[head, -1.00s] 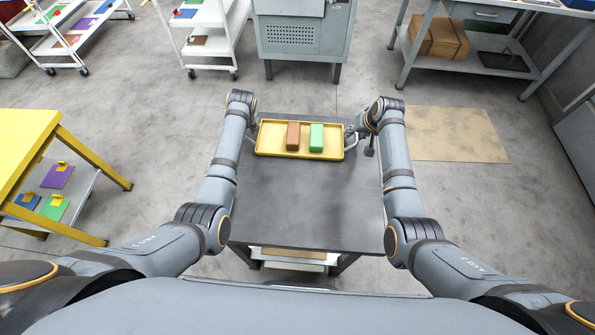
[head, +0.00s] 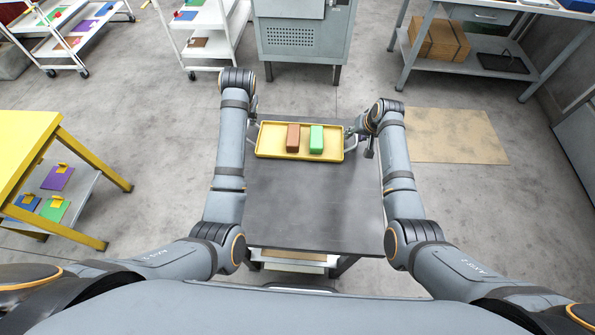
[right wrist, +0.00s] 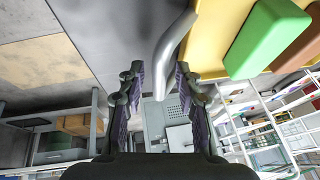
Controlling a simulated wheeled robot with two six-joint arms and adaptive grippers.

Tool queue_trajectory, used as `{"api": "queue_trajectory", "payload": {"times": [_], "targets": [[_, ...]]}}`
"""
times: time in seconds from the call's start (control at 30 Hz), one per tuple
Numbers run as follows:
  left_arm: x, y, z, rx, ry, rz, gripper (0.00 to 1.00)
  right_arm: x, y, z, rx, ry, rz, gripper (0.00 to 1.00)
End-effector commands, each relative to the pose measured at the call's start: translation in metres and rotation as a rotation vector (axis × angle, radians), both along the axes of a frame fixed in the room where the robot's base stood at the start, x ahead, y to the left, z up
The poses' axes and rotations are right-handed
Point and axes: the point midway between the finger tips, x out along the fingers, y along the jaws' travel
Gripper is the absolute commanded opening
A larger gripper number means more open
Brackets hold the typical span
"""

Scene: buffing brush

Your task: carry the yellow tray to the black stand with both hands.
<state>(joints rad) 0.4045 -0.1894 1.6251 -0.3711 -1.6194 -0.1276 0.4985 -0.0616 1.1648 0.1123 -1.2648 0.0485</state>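The yellow tray (head: 272,141) lies on a dark-topped table, at its far end. A brown block (head: 293,138) and a green block (head: 316,138) stand on it. A grey bar handle (right wrist: 174,48) shows beside the tray in the right wrist view. My right gripper (right wrist: 161,88) is open, its fingers either side of the handle's end; contact cannot be told. In the head view the right gripper (head: 352,130) is at the tray's right end. My left gripper (head: 253,128) is by the tray's left end, mostly hidden by its arm. I cannot tell which thing is the black stand.
The dark table top (head: 312,208) is bare on its near part. A yellow table (head: 28,150) stands at left, a white cart (head: 208,45) and a grey cabinet (head: 303,38) behind. A workbench (head: 480,65) is at back right. A tan floor patch (head: 455,135) lies at right.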

Motion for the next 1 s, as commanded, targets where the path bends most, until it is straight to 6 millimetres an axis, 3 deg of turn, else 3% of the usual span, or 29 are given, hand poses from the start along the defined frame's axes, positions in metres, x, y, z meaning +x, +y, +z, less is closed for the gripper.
{"api": "queue_trajectory", "payload": {"times": [0.27, 0.7, 1.0], "targets": [[-0.001, -0.001, 0.002, 0.000, 0.001, 0.000, 0.34, -0.003, -0.002, 0.010, 0.000, -0.002, 0.000, 0.34], [-0.001, -0.001, 0.002, 0.000, 0.000, 0.000, 0.34, -0.040, -0.018, 0.096, 0.000, -0.003, -0.001, 0.34], [-0.001, 0.000, 0.002, 0.000, 0.000, 0.000, 0.34, -0.046, -0.020, 0.109, 0.000, 0.001, 0.000, 0.34]]}}
